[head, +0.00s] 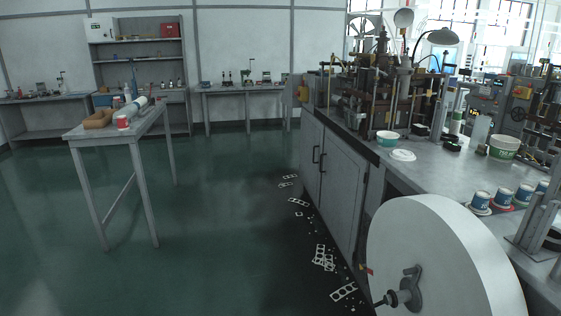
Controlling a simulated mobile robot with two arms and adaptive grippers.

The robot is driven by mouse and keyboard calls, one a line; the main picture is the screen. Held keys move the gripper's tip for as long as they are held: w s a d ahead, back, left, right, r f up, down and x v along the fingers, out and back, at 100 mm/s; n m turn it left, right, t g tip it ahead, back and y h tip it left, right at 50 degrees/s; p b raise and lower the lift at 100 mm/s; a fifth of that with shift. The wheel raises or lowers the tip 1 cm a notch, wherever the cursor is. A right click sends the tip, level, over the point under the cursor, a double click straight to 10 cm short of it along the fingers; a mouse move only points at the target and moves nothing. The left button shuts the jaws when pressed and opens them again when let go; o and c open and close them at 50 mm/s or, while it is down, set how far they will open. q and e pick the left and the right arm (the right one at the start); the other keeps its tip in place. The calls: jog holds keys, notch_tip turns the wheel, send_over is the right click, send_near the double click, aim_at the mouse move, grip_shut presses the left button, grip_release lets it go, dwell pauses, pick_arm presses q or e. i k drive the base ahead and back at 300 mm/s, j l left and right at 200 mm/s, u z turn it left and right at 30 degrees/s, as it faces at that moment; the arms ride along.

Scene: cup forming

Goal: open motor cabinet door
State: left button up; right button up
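A long grey workbench on the right has a cabinet below its top, with two grey doors side by side. The farther door (311,155) and the nearer door (338,190) both look shut. Two dark vertical handles sit close together where the doors meet, a farther handle (315,154) and a nearer handle (322,162). Nothing touches the handles. No label shows which door is the motor cabinet's. Neither of my grippers is in the head view.
A large white roll (440,262) on a spindle stands at the front right, beside the bench. White punched scraps (324,258) litter the floor along the cabinet. A grey table (118,128) stands at left. The green floor (230,200) between is clear.

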aim_at(313, 131)
jog(key=i, duration=2.15)
jog(key=i+z, duration=0.15)
jog(key=i, duration=0.3)
jog(key=i+j+z, duration=0.15)
jog(key=i, duration=0.3)
jog(key=i+j+z, duration=0.15)
jog(key=i, duration=0.3)
jog(key=i+j+z, duration=0.15)
jog(key=i, duration=0.25)
